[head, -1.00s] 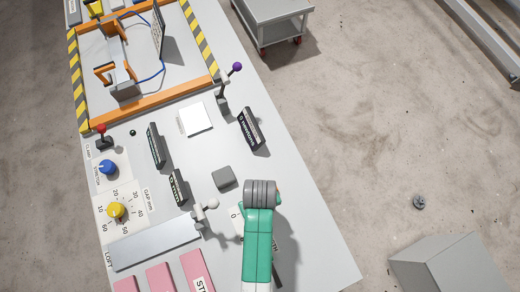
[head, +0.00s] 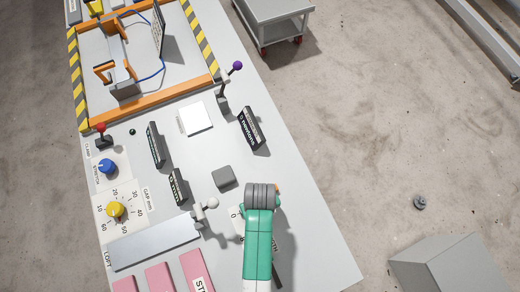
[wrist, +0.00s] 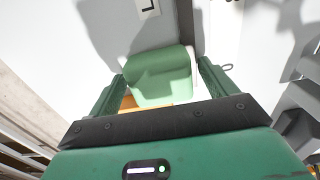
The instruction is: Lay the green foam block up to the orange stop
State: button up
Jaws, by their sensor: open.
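In the wrist view the green foam block (wrist: 160,70) lies on the pale table, between the two spread green fingers of my gripper (wrist: 163,76). My gripper is open, with a finger at either side of the block; I cannot tell whether either touches it. An orange piece (wrist: 133,102), perhaps the orange stop, shows partly at the block's near edge, mostly behind my gripper's dark palm. In the head view a small orange bit (head: 277,188) shows beside my arm's grey wrist. My arm hides the block and the gripper's fingers there.
A grey block (head: 223,177) and a white-knobbed lever (head: 209,205) stand left of my arm. Dark display panels (head: 251,129) stand farther back. Pink blocks (head: 160,278) and a grey plate (head: 153,242) lie at the front left. An orange frame (head: 150,105) bounds the far area.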

notch_tip(320, 180, up, 12)
jog(key=p, duration=0.1)
jog(key=shift+r+p, duration=0.15)
jog(key=shift+p, duration=0.15)
